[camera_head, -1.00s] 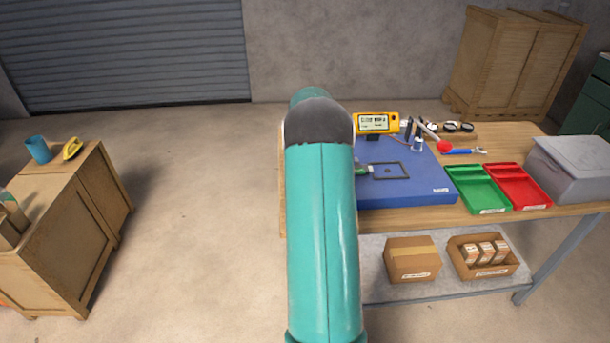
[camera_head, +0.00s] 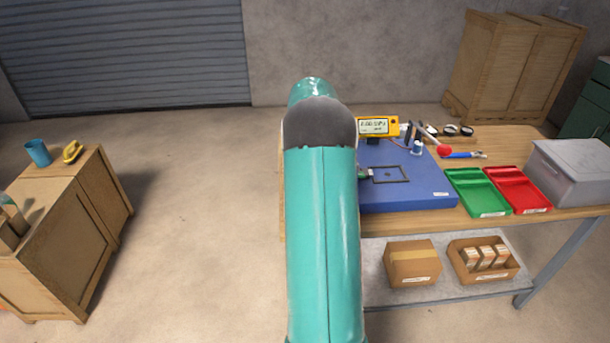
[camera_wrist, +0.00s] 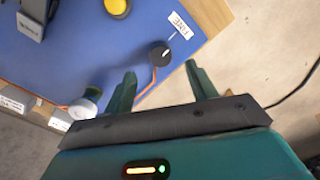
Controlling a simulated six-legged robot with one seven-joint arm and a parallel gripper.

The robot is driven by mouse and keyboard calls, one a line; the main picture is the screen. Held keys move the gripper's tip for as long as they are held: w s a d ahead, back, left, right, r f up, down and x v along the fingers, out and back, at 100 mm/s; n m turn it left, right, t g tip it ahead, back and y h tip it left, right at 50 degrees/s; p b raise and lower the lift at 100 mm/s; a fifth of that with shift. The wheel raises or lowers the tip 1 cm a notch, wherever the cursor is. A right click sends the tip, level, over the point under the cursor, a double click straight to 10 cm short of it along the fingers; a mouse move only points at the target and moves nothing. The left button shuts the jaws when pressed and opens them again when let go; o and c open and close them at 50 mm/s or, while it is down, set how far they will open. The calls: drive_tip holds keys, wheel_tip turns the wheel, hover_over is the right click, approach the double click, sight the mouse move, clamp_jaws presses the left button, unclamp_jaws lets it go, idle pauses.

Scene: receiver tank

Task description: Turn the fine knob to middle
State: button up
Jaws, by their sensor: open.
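The fine knob (camera_wrist: 161,54) is a small black round knob with a light pointer mark. It sits on the blue mat near its edge in the wrist view, beside a white label reading FINE (camera_wrist: 180,25). My gripper (camera_wrist: 160,74) is open, with its two green fingers spread. The knob shows between and just beyond the fingertips, and nothing is held. I cannot tell the height gap between the fingers and the knob. In the head view my arm hides the knob and the gripper.
The blue mat (camera_head: 420,197) lies on the wooden bench. A yellow knob (camera_wrist: 117,6), a grey device (camera_wrist: 33,18) and a white round part (camera_wrist: 84,108) are near the gripper. A yellow meter (camera_head: 378,127) stands at the back. Green (camera_head: 478,193) and red (camera_head: 520,190) trays lie right.

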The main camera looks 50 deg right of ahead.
wheel_tip(320, 180, up, 8)
drive_tip(key=shift+d+f, duration=0.15)
idle(0.6)
drive_tip(key=w+a+r+t, duration=0.1)
drive_tip(key=a+r, duration=0.3)
drive_tip(key=a, duration=0.5)
drive_tip(key=a+r+h, duration=0.1)
drive_tip(key=a+r, duration=0.2)
drive_tip(key=a, duration=0.6)
drive_tip(key=w+a+r+t, duration=0.1)
drive_tip(key=a+r, duration=0.3)
drive_tip(key=a, duration=0.4)
drive_tip(key=s+a+f+t, duration=0.1)
drive_tip(key=s+a+f, duration=0.1)
drive_tip(key=s+a, duration=0.6)
drive_tip(key=s+a+f+m+t, duration=0.1)
drive_tip(key=s+a+f+t, duration=0.1)
drive_tip(key=s+a, duration=0.6)
drive_tip(key=shift+a+m+t+y, duration=0.3)
drive_tip(key=shift+a, duration=3.4)
